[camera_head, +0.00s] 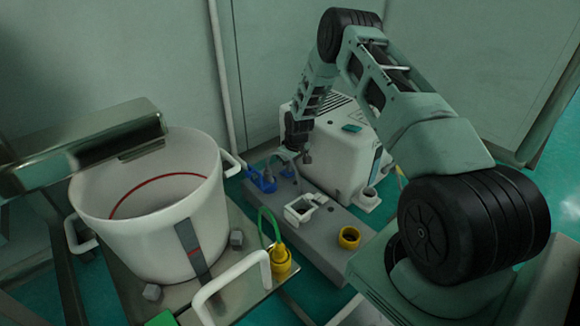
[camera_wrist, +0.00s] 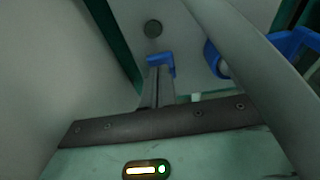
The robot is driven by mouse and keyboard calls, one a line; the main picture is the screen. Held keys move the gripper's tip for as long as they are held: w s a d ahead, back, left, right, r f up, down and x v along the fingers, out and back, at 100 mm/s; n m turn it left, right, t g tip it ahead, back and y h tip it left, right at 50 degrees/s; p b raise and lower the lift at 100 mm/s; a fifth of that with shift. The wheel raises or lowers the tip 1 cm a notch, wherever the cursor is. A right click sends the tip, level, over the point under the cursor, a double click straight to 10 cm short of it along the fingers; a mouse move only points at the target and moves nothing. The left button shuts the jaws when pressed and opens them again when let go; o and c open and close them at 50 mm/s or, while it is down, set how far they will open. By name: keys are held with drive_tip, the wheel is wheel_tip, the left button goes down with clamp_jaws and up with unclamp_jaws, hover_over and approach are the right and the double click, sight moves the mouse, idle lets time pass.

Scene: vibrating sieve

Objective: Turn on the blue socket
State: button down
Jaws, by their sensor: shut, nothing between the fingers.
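The blue socket (camera_head: 262,178) stands at the left end of a grey block, just right of the white pot. My gripper (camera_head: 303,157) is shut and empty. In the head view it is a little right of and above the blue socket, over the block. In the wrist view my gripper's narrow grey fingers (camera_wrist: 154,90) point up the picture. A blue piece (camera_wrist: 160,62) shows right at their tips; I cannot tell whether they touch. A blue ring (camera_wrist: 212,60) and a blue bracket (camera_wrist: 294,42) are to the right. The socket's switch cannot be made out clearly.
A white-grey socket (camera_head: 301,208) and a yellow socket (camera_head: 349,237) share the grey block (camera_head: 325,210). A white machine (camera_head: 335,148) stands behind it. A yellow plug (camera_head: 281,258) with a green cable and the white pot (camera_head: 150,225) are to the left.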

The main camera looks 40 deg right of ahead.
drive_tip(key=shift+s+p, duration=0.1)
drive_tip(key=shift+p, duration=0.2)
drive_tip(key=shift+s+f+p, duration=0.2)
drive_tip(key=shift+p, duration=0.35)
drive_tip(key=shift+f, duration=0.3)
drive_tip(key=shift+w, duration=0.1)
drive_tip(key=shift+w+r, duration=0.2)
drive_tip(key=shift+w, duration=0.4)
drive_tip(key=shift+r, duration=0.1)
